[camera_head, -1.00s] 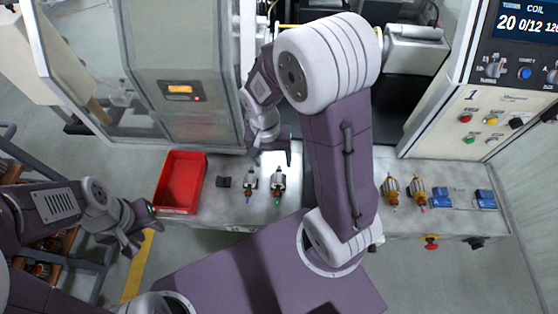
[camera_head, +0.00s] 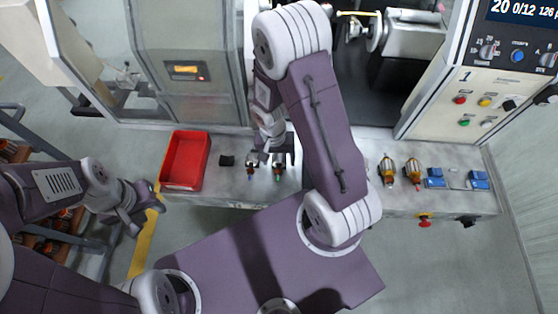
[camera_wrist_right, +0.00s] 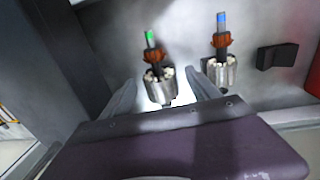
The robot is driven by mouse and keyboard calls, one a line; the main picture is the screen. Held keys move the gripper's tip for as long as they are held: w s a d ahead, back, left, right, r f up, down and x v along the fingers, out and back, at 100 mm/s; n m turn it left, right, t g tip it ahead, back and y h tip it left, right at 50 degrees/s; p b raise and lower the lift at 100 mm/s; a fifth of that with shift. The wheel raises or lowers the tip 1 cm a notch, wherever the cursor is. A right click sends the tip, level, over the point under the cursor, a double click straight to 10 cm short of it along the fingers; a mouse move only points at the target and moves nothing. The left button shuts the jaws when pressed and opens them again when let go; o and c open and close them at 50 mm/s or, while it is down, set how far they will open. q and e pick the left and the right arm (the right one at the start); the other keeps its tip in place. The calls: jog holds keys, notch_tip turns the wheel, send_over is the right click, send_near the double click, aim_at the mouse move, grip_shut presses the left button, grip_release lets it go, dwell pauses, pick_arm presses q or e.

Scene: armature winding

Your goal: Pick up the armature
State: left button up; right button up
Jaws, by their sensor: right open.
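Two bare armatures with steel cores and orange-brown commutators stand on the bench. One has a green tip (camera_head: 278,171), also in the right wrist view (camera_wrist_right: 157,80). The other has a blue tip (camera_head: 252,167) and shows beside it in the wrist view (camera_wrist_right: 221,62). My right gripper (camera_head: 266,157) is over this pair. In the wrist view its open fingers (camera_wrist_right: 161,80) lie on either side of the green-tipped armature, with nothing clamped; contact cannot be told. My left gripper (camera_head: 134,207) is away from the bench at the left; its jaw opening is unclear.
A red bin (camera_head: 186,161) and a small black block (camera_head: 227,161) are left of the pair. Two copper-wound armatures (camera_head: 388,170) and blue blocks (camera_head: 435,178) are on the bench's right. The winding machine (camera_head: 425,40) and control panel (camera_head: 500,75) rise behind.

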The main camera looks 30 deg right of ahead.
jog(key=shift+w+d+f, duration=0.1)
jog(key=shift+w, duration=0.05)
jog(key=c, duration=0.9)
grip_shut()
